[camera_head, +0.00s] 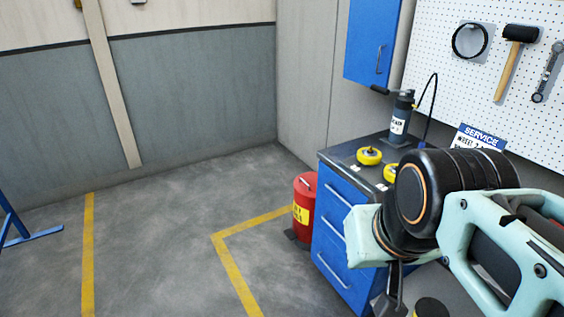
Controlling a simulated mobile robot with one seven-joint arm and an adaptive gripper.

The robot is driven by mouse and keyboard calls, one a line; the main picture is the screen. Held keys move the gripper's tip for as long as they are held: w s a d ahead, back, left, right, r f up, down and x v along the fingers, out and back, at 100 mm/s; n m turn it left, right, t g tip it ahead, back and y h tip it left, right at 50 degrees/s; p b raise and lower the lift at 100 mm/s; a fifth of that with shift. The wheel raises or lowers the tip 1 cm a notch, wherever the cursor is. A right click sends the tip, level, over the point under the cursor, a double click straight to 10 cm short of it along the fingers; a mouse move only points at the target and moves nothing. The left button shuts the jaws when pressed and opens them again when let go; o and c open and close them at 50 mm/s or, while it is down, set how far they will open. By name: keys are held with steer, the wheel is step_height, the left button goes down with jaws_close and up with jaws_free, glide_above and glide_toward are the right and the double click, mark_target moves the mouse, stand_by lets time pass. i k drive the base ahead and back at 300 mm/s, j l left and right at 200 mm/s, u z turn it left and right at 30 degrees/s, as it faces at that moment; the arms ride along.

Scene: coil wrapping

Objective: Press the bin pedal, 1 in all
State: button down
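A red round bin (305,219) with a yellow label stands on the floor against the left side of the blue drawer cabinet. Its lid looks down. A dark piece at the foot of the bin (291,236), on its left side, looks like the pedal; it is small and its position is hard to make out. My arm fills the lower right. Part of my gripper (391,294) shows below the arm's end, in front of the cabinet and apart from the bin. Its fingertips are not clear, so I cannot tell its opening.
The blue cabinet (343,231) carries yellow rolls (369,156) and a dark pump-like bottle (399,120). Tools hang on the white pegboard (450,75). A blue stand leg (35,237) is at far left. The floor left of the bin is clear, with yellow lines (240,277).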

mark_target(290, 234)
steer(key=i+j+z, duration=0.3)
steer(key=i+j, duration=0.3)
steer(key=i, duration=0.4)
steer(key=i+j+z, duration=0.3)
steer(key=i+j, duration=0.55)
steer(key=i+j+z, duration=0.25)
steer(key=i+j, duration=0.65)
steer(key=j, duration=0.15)
